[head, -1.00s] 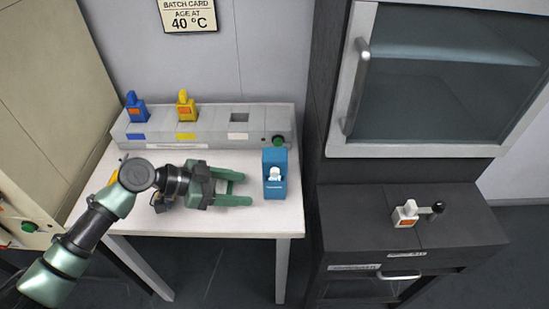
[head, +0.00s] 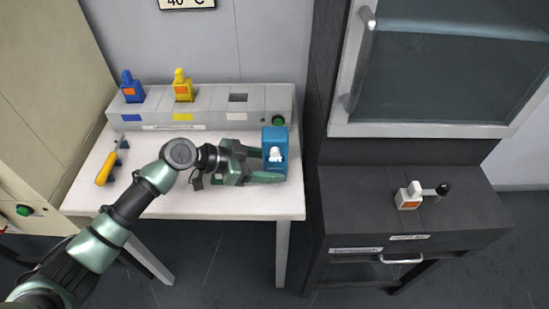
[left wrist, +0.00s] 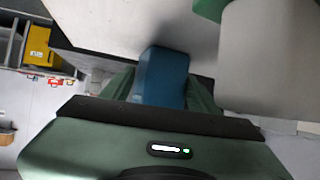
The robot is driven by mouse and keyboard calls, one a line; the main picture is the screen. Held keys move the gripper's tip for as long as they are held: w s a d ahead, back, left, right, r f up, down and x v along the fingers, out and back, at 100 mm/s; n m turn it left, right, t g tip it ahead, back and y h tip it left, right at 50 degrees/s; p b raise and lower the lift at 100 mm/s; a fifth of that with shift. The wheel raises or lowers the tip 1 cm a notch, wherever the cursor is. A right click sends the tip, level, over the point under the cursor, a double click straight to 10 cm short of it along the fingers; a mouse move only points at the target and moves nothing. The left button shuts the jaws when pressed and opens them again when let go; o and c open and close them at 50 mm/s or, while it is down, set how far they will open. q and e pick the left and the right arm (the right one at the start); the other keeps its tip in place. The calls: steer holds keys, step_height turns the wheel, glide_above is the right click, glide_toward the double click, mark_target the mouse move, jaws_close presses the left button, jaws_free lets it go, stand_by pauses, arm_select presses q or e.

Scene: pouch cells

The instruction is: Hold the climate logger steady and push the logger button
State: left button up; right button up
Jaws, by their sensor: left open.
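The climate logger is a blue upright box (head: 274,138) with a white button-like part (head: 276,155) on its front. It stands at the right end of the white table in the head view. My left gripper (head: 270,164) is open, with its green fingers reaching to either side of the logger. In the left wrist view the blue logger (left wrist: 163,68) lies between the two fingers (left wrist: 163,92); I cannot tell whether they touch it. My right gripper is not in view.
A yellow-handled tool (head: 105,168) lies at left.

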arm_select(q)
steer(key=shift+d+f, duration=0.1)
steer(key=shift+d, duration=0.1)
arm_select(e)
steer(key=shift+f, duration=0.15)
arm_select(q)
steer(key=c, duration=0.8)
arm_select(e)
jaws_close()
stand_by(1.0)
